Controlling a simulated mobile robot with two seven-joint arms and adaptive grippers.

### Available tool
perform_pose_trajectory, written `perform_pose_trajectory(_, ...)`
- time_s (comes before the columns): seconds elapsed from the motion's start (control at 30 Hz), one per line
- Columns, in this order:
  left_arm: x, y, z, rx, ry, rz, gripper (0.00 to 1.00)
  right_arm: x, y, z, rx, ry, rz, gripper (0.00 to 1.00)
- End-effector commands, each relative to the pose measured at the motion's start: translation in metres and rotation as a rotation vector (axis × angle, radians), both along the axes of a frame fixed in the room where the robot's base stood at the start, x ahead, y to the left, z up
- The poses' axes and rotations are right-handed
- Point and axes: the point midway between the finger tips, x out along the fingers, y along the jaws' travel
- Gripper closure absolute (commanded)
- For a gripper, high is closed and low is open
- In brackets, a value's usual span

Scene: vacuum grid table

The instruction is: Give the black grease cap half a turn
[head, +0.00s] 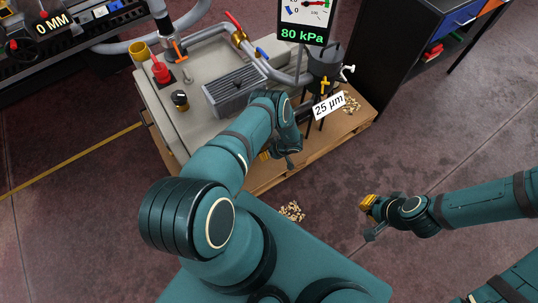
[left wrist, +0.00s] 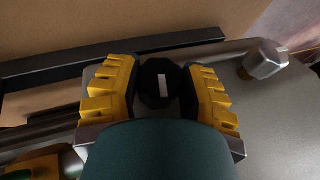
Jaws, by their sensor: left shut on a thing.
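The black grease cap (left wrist: 158,84) is a dark, faceted knob with a white mark on its face. In the left wrist view it sits between the two yellow fingers of my left gripper (left wrist: 160,90), which is shut on it. In the head view my left arm reaches over the front of the grey machine. A bit of yellow finger of the left gripper (head: 265,155) shows beside the arm, and the cap is hidden there. My right gripper (head: 368,205) hangs over the floor at the right, away from the machine. Its finger gap is not clear.
A grey hex-shaped fitting (left wrist: 265,60) stands close to the cap. On the machine are a black knob (head: 180,99), a red-handled part (head: 160,70) and a finned block (head: 236,92). A "25 µm" label (head: 329,106) is near my arm. Chips (head: 292,211) lie on the floor.

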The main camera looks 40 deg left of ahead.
Motion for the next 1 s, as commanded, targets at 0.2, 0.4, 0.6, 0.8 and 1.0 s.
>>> perform_pose_trajectory(0.2, -0.001, 0.0001, -0.0008, 0.016, 0.038, 0.0, 0.94, 0.0, -0.0001, -0.0001, 0.0, 0.0, 0.0, 1.0)
perform_pose_trajectory(0.4, -0.0009, 0.0004, -0.0007, 0.02, 0.048, -0.001, 0.94, 0.0, -0.0001, -0.0001, 0.0, 0.0, 0.0, 1.0)
perform_pose_trajectory(0.6, -0.001, 0.0005, -0.0007, 0.02, 0.048, -0.001, 0.94, 0.0, 0.0, -0.0001, 0.0, 0.0, 0.0, 1.0)
perform_pose_trajectory(0.8, -0.001, 0.0005, -0.0006, 0.02, 0.048, -0.001, 0.25, 0.0, 0.0, -0.0001, 0.0, 0.0, 0.0, 1.0)
perform_pose_trajectory(1.0, -0.0005, 0.0003, -0.0003, 0.021, 0.046, 0.0, 0.25, 0.0, 0.0, 0.0, 0.0, 0.0, 0.0, 1.0)
